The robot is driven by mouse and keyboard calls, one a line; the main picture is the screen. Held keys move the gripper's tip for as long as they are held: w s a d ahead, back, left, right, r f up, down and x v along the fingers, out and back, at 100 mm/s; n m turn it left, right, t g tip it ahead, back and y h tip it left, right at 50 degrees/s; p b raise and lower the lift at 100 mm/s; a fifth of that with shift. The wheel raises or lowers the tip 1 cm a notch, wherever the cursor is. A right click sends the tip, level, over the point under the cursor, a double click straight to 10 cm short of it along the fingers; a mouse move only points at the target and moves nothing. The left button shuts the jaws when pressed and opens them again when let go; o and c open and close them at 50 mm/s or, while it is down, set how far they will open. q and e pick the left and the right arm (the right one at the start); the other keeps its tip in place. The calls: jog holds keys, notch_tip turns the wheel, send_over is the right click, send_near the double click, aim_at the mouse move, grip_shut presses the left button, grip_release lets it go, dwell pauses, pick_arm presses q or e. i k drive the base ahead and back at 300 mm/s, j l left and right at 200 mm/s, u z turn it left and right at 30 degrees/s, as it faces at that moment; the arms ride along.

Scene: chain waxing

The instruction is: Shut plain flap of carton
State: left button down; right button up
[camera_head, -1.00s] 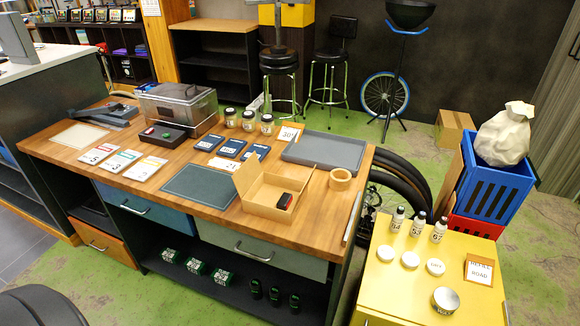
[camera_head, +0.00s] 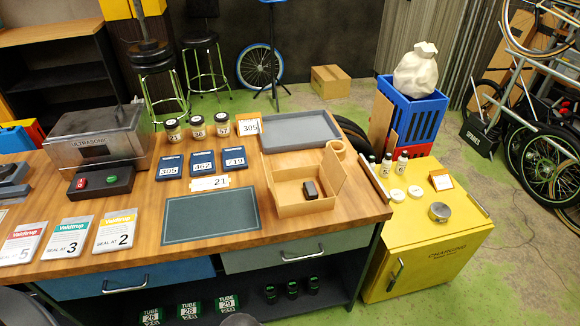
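The open carton (camera_head: 290,210) sits on the right part of the wooden workbench. Its flaps stand up: one flap (camera_head: 270,182) rises at the left side and another (camera_head: 333,172) leans outward at the right side. A small dark block (camera_head: 310,190) lies inside the carton. I cannot tell from this view which flap is the plain one. Neither of my grippers shows in the view.
A dark green mat (camera_head: 211,216) lies left of the carton and a grey tray (camera_head: 295,135) behind it. A tape roll (camera_head: 337,147) stands close behind the right flap. A yellow cabinet (camera_head: 430,235) stands to the right.

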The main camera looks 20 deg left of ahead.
aim_at(270, 184)
jog(key=k+j, duration=0.1)
jog(key=j, duration=0.2)
jog(key=k+j, duration=0.1)
jog(key=j, duration=0.25)
jog(key=k+j, duration=0.1)
jog(key=j, duration=0.2)
jog(key=k+j, duration=0.15)
jog(key=j, duration=0.2)
jog(key=k, duration=0.15)
jog(key=i, duration=0.15)
